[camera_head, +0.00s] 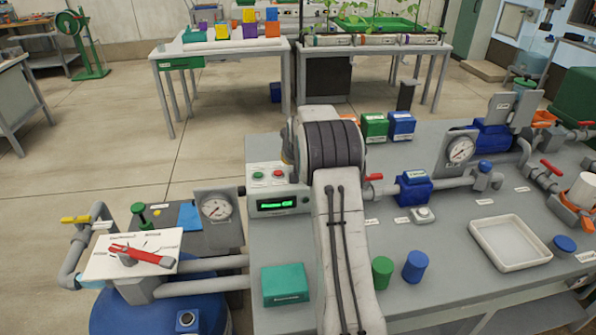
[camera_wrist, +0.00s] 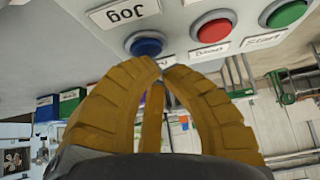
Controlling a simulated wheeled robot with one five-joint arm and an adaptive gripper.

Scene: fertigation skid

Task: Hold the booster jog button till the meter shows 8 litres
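The blue jog button (camera_wrist: 146,45), under a "Jog" label, sits on a grey panel in the wrist view, beside a red button (camera_wrist: 213,28) and a green start button (camera_wrist: 286,12). My gripper (camera_wrist: 160,68) has yellow-brown fingers with tips together, nothing between them. The tips are just below and slightly right of the blue button; I cannot tell whether they touch it.
Left are a red-handled selector valve (camera_head: 143,256) and a blue tank (camera_head: 160,310). Green and blue boxes (camera_head: 401,125) stand behind my arm.

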